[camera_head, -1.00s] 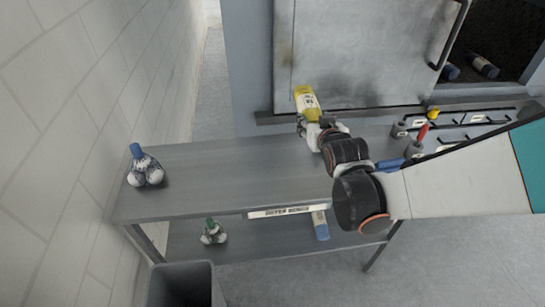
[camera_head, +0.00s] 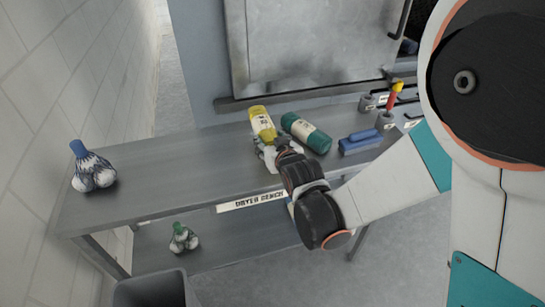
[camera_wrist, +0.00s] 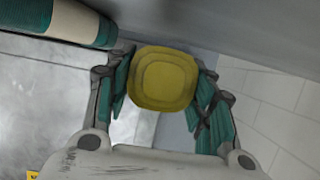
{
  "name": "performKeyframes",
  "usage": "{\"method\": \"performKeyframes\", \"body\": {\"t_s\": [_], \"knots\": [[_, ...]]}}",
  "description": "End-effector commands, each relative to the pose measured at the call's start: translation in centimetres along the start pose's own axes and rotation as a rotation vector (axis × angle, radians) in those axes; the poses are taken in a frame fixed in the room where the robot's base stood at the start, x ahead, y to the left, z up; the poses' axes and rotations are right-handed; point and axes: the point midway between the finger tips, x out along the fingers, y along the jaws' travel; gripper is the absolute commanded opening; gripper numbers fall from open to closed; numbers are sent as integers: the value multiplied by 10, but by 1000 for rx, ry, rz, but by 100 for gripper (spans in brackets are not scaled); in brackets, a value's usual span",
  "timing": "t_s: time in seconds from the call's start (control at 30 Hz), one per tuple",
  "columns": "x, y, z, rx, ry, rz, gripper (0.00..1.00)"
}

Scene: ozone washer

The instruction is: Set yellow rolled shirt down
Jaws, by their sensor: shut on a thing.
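The yellow rolled shirt (camera_head: 262,122), with a pale label band, is at the end of my gripper (camera_head: 266,148) over the grey bench top (camera_head: 190,176). In the wrist view the yellow shirt (camera_wrist: 163,78) shows end-on between the two fingers of my gripper (camera_wrist: 160,92), which are closed around its sides. In the head view the shirt is close to the bench top; I cannot tell whether it touches. A teal rolled shirt (camera_head: 306,132) with a white band lies just to its right, and its end shows at the upper left of the wrist view (camera_wrist: 60,20).
A blue brush-like block (camera_head: 361,142) and grey holders with a red-and-yellow tool (camera_head: 392,97) are on the bench's right. A blue-and-white netted bundle (camera_head: 92,168) sits at its left end. The bench between is clear. A green-tied bundle (camera_head: 183,238) is on the lower shelf, near a bin (camera_head: 155,290).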

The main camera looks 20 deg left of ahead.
Motion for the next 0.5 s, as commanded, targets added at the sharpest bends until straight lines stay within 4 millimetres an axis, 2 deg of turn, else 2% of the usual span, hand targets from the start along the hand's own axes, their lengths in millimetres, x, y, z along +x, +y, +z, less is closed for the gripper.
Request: {"method": "performKeyframes", "body": {"t_s": [0.17, 0.37, 0.5], "knots": [[5, 0, 12, 0, 1, 0, 20], [16, 0, 38, 0, 1, 1, 20], [17, 0, 41, 0, 1, 1, 20]]}}
